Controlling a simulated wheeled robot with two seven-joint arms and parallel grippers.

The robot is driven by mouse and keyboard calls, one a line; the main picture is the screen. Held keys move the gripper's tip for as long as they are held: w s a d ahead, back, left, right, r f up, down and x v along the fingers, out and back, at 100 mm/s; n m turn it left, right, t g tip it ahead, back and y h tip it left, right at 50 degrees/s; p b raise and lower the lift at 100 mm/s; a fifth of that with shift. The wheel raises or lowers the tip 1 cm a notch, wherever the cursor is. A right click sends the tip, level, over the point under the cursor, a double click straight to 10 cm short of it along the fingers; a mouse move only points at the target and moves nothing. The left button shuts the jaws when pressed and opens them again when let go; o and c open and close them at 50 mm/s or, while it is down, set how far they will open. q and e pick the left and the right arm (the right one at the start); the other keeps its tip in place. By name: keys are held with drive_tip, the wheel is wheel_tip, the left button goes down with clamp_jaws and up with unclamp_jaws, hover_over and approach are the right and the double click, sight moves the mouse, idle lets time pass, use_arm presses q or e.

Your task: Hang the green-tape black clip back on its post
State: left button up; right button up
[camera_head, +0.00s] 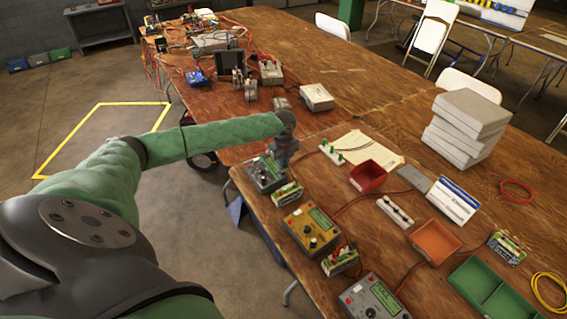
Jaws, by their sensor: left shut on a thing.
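My left arm reaches across from the left, and its gripper (281,158) points down just behind the grey charger (264,174) at the table's left edge. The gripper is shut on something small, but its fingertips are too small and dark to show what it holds. I cannot make out the green-tape black clip. A white strip with green posts (332,152) stands to the right of the gripper, apart from it. A second white strip with dark posts (395,212) lies further right and nearer. My right gripper is not in view.
A yellow charger (312,228) and another grey charger (374,298) stand nearer, with battery packs and red leads. A red bin (368,176), an orange bin (435,241), a green tray (494,290) and stacked white boxes (462,130) occupy the table. Bare wood shows at right.

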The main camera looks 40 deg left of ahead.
use_arm(q)
drive_tip(key=shift+f+p, duration=0.1)
drive_tip(key=shift+p, duration=0.2)
idle(0.8)
drive_tip(key=o, duration=0.8)
drive_tip(key=shift+o, duration=0.2)
drive_tip(key=shift+o, duration=1.1)
drive_tip(key=shift+r+p, duration=2.9)
drive_tip(key=shift+r, duration=0.85)
